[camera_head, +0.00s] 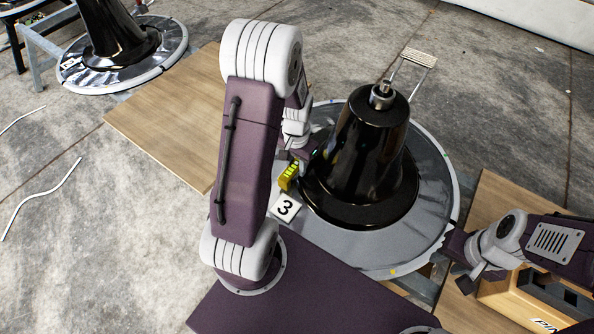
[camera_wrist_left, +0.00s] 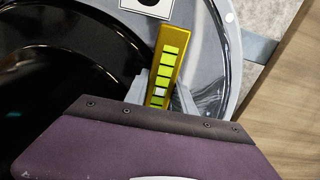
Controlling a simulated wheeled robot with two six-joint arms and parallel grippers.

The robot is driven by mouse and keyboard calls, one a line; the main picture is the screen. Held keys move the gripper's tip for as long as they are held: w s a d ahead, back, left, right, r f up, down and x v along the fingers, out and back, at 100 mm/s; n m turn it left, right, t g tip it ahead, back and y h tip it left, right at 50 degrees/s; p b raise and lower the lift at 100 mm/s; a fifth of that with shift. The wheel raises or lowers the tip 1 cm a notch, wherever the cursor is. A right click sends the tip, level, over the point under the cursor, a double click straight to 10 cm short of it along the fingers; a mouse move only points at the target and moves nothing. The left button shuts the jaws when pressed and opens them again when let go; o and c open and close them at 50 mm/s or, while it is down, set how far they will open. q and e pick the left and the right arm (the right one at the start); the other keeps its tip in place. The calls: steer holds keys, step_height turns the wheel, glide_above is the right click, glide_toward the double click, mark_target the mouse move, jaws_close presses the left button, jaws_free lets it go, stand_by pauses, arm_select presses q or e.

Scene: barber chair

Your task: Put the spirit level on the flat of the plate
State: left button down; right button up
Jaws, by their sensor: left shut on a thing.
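The spirit level (camera_head: 289,175) is a small yellow bar with bright green windows. In the left wrist view the level (camera_wrist_left: 168,62) stands out lengthwise from between the fingers of my left gripper (camera_wrist_left: 164,97), which is shut on it. In the head view my left gripper (camera_head: 287,158) is partly hidden by my arm, over the left part of the plate. The round grey plate (camera_head: 425,215) surrounds the base of a glossy black cone (camera_head: 365,150). I cannot tell whether the level touches the plate. My right gripper (camera_head: 466,262) is at the plate's right edge; its finger gap is unclear.
A white card marked 3 (camera_head: 285,207) lies on the plate near the level. A wooden toolbox (camera_head: 520,305) is at the lower right. Wooden boards (camera_head: 165,115) lie left of the plate. Another black cone on a plate (camera_head: 120,45) stands at the upper left.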

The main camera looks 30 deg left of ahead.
arm_select(q)
steer(key=shift+f, duration=0.9)
steer(key=shift+r, duration=0.2)
steer(key=c, duration=1.1)
jaws_free()
steer(key=shift+f, duration=0.15)
steer(key=shift+o, duration=0.2)
arm_select(e)
steer(key=shift+f, duration=0.5)
